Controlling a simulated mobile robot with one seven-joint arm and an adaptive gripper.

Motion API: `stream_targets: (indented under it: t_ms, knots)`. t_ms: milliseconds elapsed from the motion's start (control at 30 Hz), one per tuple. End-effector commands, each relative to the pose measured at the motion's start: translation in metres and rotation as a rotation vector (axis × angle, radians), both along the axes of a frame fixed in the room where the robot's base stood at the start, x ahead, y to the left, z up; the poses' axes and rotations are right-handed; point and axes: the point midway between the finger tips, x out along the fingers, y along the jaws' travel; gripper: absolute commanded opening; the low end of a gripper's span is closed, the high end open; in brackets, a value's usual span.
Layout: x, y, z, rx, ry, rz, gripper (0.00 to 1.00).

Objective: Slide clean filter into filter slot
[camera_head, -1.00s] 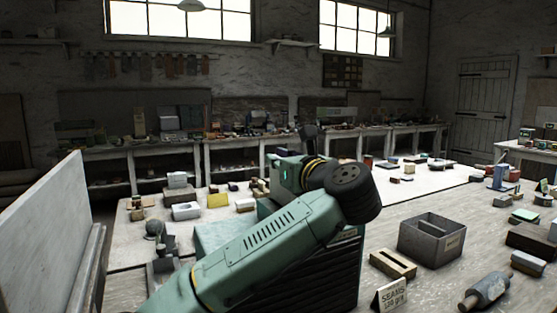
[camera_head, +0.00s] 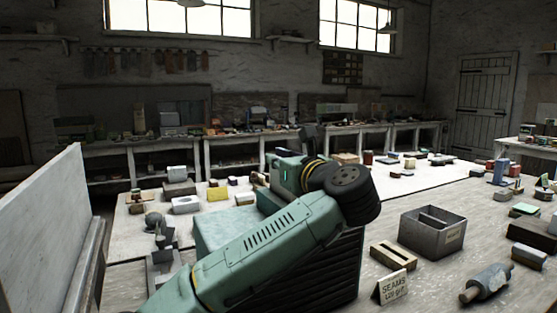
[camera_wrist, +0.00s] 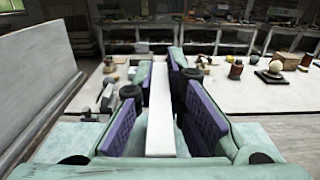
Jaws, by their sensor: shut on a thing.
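My gripper (camera_wrist: 160,88) is shut on a white, flat, narrow-edged piece, which looks like the clean filter (camera_wrist: 160,130). The piece stands upright between two purple-padded fingers in the wrist view. A pale green box with dark louvred sides (camera_head: 222,228) stands on the table behind my arm in the head view. Its top also shows below the gripper in the wrist view (camera_wrist: 285,138). My arm hides my fingers and the filter in the head view. The filter slot cannot be made out, and I cannot tell whether the filter's lower edge touches the box.
A grey divided bin (camera_head: 406,238), a slotted wooden block (camera_head: 380,255), a lettered sign (camera_head: 392,287) and a grey roller (camera_head: 488,283) lie right of the box. A pale upright board (camera_head: 45,235) stands at left. Small blocks and a yellow piece (camera_head: 218,194) lie beyond the box.

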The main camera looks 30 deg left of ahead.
Motion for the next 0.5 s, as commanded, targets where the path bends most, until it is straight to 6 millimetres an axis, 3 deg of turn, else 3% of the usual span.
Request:
stream_targets:
  t_ms: [500]
  knots:
    - [0.0,0.0,-0.014,0.0,0.0,0.0,0.0]
